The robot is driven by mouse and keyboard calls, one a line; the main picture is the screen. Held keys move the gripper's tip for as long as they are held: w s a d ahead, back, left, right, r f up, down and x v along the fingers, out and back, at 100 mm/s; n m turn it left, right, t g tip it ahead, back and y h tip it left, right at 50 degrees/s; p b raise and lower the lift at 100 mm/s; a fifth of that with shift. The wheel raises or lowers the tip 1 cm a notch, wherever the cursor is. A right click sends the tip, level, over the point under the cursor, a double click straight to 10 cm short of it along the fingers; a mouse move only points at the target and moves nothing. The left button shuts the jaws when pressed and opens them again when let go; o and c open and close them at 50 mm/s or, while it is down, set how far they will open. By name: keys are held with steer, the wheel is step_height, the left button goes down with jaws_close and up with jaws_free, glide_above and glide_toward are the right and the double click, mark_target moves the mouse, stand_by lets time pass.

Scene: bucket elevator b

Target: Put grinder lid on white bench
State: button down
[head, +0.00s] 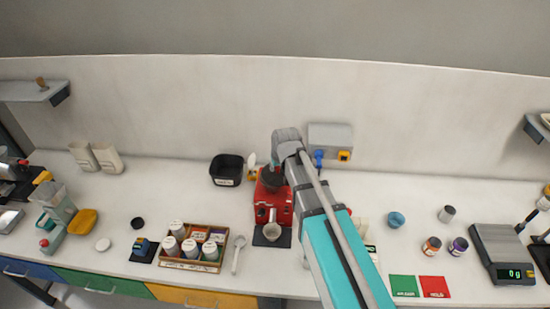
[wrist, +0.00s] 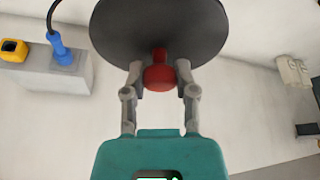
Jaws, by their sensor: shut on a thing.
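The grinder lid (wrist: 112,30) is a dark grey disc with a red knob in the wrist view. My gripper (wrist: 160,72) is shut on the red knob, one finger at each side. The red grinder (head: 283,208) stands on the white bench (head: 180,195) in the middle of the head view, a pale cup at its front. A dark part shows at the grinder's top beside my arm's end. My arm hides my fingers in the head view, so the gap between lid and grinder cannot be told.
Left of the grinder are a black bin (head: 227,170), a wooden tray of jars (head: 193,247) and a spoon (head: 238,254). To the right are a blue bowl (head: 396,219), green and red cards (head: 404,286) and a scale (head: 502,253). Bare bench shows left of the bin.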

mark_target(279, 178)
steer(key=s, duration=0.1)
steer(key=s+d+r+p, duration=0.1)
steer(key=s, duration=0.1)
steer(key=s+r, duration=0.1)
steer(key=shift+s+d, duration=0.15)
steer(key=shift+s, duration=0.2)
stand_by(0.4)
